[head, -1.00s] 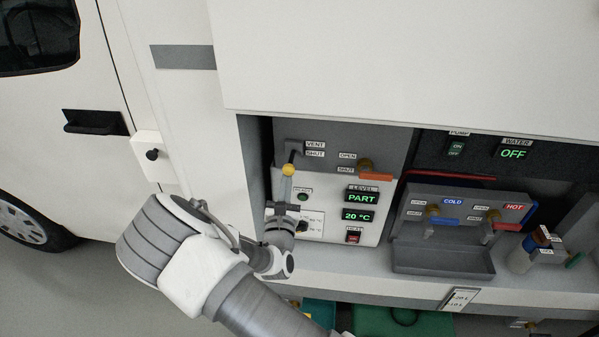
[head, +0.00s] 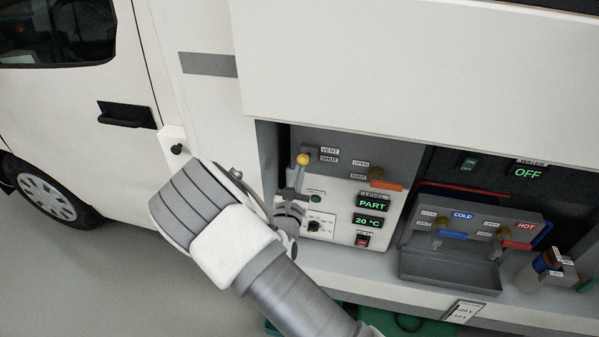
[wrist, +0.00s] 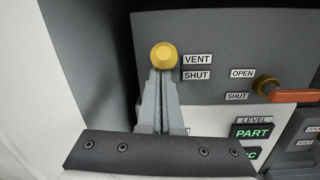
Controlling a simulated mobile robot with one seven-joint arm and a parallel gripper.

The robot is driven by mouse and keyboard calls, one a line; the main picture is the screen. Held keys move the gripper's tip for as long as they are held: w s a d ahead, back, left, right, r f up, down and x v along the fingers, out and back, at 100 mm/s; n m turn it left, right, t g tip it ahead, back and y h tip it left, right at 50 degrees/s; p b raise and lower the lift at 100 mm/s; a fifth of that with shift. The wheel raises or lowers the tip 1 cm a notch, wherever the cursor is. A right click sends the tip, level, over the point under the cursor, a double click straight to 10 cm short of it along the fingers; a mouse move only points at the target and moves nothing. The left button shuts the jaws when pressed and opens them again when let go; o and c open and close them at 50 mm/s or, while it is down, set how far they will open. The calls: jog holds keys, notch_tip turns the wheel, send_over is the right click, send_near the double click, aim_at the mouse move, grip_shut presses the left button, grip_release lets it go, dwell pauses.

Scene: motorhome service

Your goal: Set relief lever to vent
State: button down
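The relief lever's round yellow knob (head: 303,159) stands out from the upper grey panel, left of the VENT label (head: 330,150) and the SHUT label (head: 329,160). In the wrist view the knob (wrist: 164,55) is about level with the VENT label (wrist: 198,60); the lever's arm is mostly hidden behind it. My gripper (wrist: 161,76) has its fingers close together, with tips right under the knob. They seem to touch it from below, but contact is not certain. In the head view my gripper (head: 297,178) is partly hidden by my arm.
An orange-handled valve (head: 386,184) sits right of the lever, above the LEVEL display (head: 369,203). The bay's left wall (head: 267,160) is close to my gripper. A grey tray with cold and hot taps (head: 450,268) lies farther right.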

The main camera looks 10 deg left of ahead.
jog(key=shift+w+r, duration=0.25)
jog(key=shift+r, duration=0.4)
jog(key=s+f+b, duration=0.2)
jog(key=s+b, duration=0.1)
jog(key=s, duration=1.4)
jog(key=shift+s+d+f, duration=0.15)
jog(key=shift+s+f, duration=0.15)
jog(key=shift+s, duration=0.1)
